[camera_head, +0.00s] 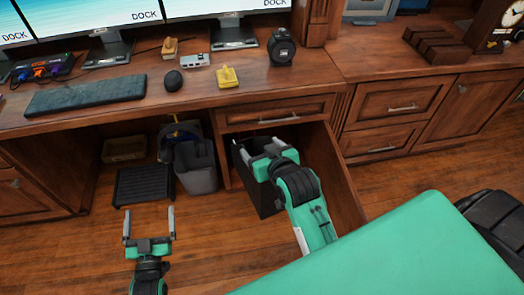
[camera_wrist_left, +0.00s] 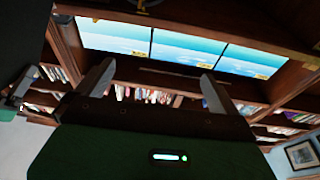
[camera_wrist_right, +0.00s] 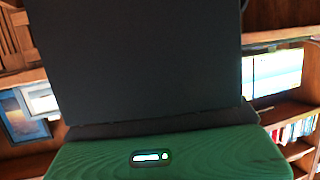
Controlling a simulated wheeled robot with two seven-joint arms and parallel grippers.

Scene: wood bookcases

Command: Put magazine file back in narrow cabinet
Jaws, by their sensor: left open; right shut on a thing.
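The magazine file (camera_head: 262,198) is a dark, upright box in front of the desk's narrow cabinet. It also fills the middle of the right wrist view as a dark panel (camera_wrist_right: 135,60). My right gripper (camera_head: 259,149) is shut on its upper part. The narrow cabinet (camera_head: 274,116) has a drawer front on top and its door (camera_head: 340,180) swung open to the right. The file and my arm hide most of its inside, so I cannot tell how far in the file is. My left gripper (camera_head: 149,214) is open and empty above the floor at lower left.
A grey bin (camera_head: 197,176) with headphones and a black slatted box (camera_head: 145,186) stand under the desk, left of the cabinet. A keyboard (camera_head: 84,95), mouse (camera_head: 173,81) and black tape dispenser (camera_head: 282,47) are on the desktop. Bare wood floor (camera_head: 90,245) lies at lower left.

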